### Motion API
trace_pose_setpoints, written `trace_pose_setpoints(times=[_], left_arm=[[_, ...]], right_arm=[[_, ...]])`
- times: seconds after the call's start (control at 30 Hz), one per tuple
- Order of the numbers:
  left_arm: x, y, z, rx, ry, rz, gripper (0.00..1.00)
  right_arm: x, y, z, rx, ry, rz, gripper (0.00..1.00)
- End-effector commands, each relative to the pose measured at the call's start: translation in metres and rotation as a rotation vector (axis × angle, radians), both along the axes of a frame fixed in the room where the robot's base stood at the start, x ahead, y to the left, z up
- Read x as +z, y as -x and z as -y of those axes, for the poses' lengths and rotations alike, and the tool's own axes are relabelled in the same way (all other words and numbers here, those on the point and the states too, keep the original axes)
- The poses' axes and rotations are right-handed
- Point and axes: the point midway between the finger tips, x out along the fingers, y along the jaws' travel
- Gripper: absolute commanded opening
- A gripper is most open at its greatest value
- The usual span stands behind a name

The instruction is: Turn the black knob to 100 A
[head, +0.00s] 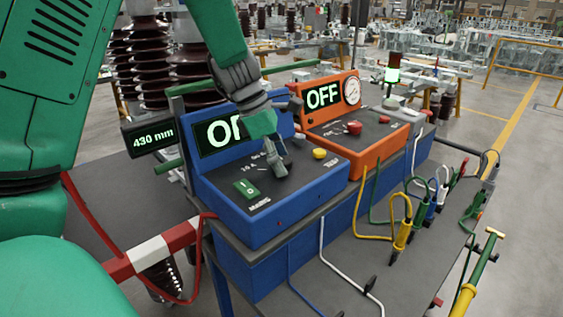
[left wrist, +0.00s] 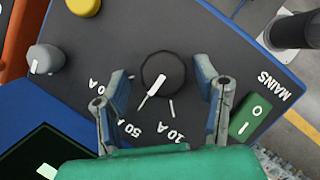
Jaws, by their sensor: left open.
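The blue control box (head: 285,205) carries a dark sloping panel and a display (head: 215,135), whose OFF reading is partly covered by my arm. In the left wrist view the round black knob (left wrist: 163,68) has a white pointer directed at the 50 A mark (left wrist: 130,128). The 10 A label (left wrist: 183,130) is beside it, and a label ending in 0 A (left wrist: 97,86) is partly hidden by a finger. My left gripper (head: 272,160) is open above the panel, with its fingers on either side of the knob; contact cannot be told. My right gripper is not in view.
The panel also has a green MAINS switch (head: 247,188), a yellow button (head: 319,153) and a grey knob (left wrist: 45,58). An orange box (head: 365,140) with a red knob (head: 354,127) stands beside it. Several coloured cables and clamps (head: 402,235) lie to the right.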

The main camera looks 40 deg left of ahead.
Motion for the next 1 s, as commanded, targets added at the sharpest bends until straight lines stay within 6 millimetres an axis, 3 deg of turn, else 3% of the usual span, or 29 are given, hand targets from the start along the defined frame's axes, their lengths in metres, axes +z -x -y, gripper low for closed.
trace_pose_setpoints(times=[0.3,0.47,0.77,1.0], left_arm=[[-0.002,-0.001,0.004,-0.001,-0.003,0.0,0.56],[-0.002,-0.001,0.001,-0.001,0.0,0.0,0.07],[-0.002,0.0,0.001,-0.017,0.002,-0.002,0.07],[0.001,0.0,0.0,-0.123,0.001,-0.005,0.07]], right_arm=[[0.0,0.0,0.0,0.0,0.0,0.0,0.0],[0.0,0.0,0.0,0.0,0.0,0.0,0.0],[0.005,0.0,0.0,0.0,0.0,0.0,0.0],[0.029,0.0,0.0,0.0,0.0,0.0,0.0]])
